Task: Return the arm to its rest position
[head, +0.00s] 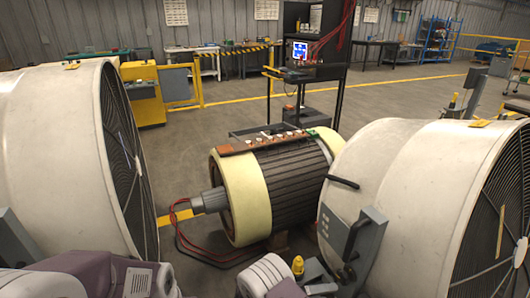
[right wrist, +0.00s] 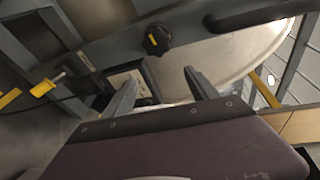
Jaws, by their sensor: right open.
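My right gripper (right wrist: 159,77) shows in the right wrist view. Its two grey fingers are spread apart with nothing between them. Beyond them are a grey bracket with a black knob (right wrist: 157,40) and a pale curved surface (right wrist: 220,58). In the head view, parts of my purple and white arms lie along the bottom edge, low between the two big white drums. The right arm's end is near the right drum's grey bracket (head: 355,240); I cannot tell whether they touch. My left gripper is not visible.
White drums with dark grilles stand at left (head: 50,160) and right (head: 400,170). Between them is a ribbed rotor (head: 287,180) with cream end bands and red cables (head: 190,240) beside it. A black rack (head: 335,100) stands behind. The floor behind the rotor is partly clear.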

